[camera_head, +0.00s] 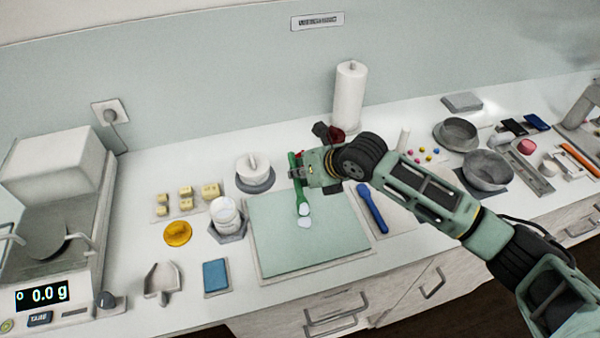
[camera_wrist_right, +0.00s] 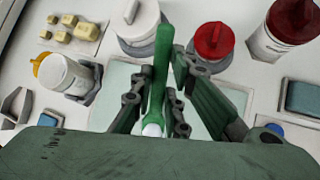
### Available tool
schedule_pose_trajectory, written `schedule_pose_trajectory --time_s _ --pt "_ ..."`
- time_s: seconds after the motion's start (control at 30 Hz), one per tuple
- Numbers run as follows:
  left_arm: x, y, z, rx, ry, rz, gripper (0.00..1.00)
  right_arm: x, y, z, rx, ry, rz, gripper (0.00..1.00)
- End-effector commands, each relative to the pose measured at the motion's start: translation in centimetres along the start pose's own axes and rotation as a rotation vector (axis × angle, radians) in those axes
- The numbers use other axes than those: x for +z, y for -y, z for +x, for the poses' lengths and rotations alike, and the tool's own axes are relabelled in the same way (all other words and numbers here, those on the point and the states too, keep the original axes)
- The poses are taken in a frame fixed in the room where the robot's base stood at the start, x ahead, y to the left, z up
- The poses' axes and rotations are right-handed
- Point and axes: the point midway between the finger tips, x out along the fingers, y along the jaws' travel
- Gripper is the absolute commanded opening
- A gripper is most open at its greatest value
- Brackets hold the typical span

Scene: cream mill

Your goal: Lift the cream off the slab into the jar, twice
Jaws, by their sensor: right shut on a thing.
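My right gripper (camera_head: 297,172) is shut on a green spatula (camera_head: 302,196), above the back part of the pale green slab (camera_head: 300,250). In the right wrist view the spatula (camera_wrist_right: 161,65) stands between the fingers (camera_wrist_right: 155,112). A small white dab of cream (camera_head: 304,222) shows right at the spatula's lower end; it also shows in the right wrist view (camera_wrist_right: 152,130). I cannot tell whether it lies on the slab or clings to the spatula. The open-looking white jar (camera_head: 225,213) stands left of the slab on a grey hexagonal base. My left gripper is not in view.
A yellow lid (camera_head: 177,233) lies left of the jar. A white lidded pot (camera_head: 254,171) stands behind the slab. A blue spatula (camera_head: 372,207) lies right of it. A blue pad (camera_head: 215,277) and a scale (camera_head: 60,220) reading 0.0 g are at left.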

Motion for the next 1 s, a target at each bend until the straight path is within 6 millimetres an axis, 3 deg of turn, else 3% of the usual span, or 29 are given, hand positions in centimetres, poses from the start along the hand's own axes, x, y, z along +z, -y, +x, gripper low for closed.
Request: schedule_pose_trajectory --time_s 0.5,1.0 --pt "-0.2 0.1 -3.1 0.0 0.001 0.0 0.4 2.5 -0.9 -2.8 0.0 0.002 0.0 0.0" --pt "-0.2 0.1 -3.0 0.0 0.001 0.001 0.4 2.5 -1.0 -2.8 0.0 0.002 0.0 0.0"
